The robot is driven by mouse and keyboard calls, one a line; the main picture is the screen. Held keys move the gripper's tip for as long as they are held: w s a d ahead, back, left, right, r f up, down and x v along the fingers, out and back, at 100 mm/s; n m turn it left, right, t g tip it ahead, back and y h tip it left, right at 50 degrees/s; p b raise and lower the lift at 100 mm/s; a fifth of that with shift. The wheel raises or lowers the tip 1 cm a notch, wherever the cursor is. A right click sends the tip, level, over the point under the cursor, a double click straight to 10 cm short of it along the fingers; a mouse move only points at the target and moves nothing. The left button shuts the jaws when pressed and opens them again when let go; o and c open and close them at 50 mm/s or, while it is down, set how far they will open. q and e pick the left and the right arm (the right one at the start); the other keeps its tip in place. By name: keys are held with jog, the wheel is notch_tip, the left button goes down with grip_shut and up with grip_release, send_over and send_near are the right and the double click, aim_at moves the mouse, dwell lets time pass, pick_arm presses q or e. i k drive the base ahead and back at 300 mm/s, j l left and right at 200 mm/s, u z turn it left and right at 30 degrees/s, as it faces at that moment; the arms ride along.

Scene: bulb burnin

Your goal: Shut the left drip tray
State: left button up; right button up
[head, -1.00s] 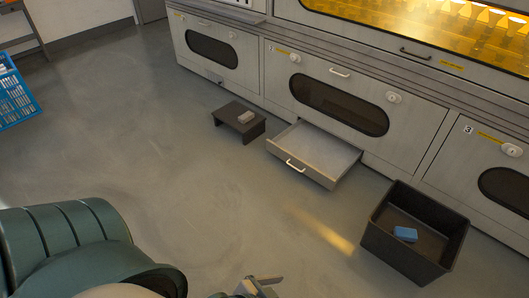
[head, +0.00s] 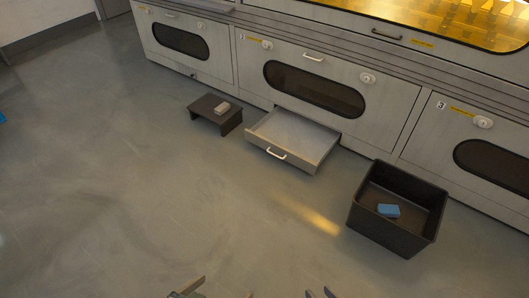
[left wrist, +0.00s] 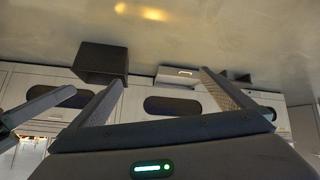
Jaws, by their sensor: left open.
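A shallow metal drip tray (head: 295,138) with a light handle (head: 276,154) at its front stands pulled out at floor level below the middle cabinet door. It also shows upside down in the left wrist view (left wrist: 180,76). My left gripper (head: 220,292) is at the bottom edge of the head view, open and empty, well apart from the tray. Its two fingers are spread in the left wrist view (left wrist: 160,95). My right gripper (head: 318,293) shows only its separated fingertips at the bottom edge, with nothing seen between them.
The cabinet row (head: 395,115) runs behind. The floor in front is clear.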

aim_at(303, 142)
jog(key=i+z, duration=0.45)
jog(key=i, duration=1.5)
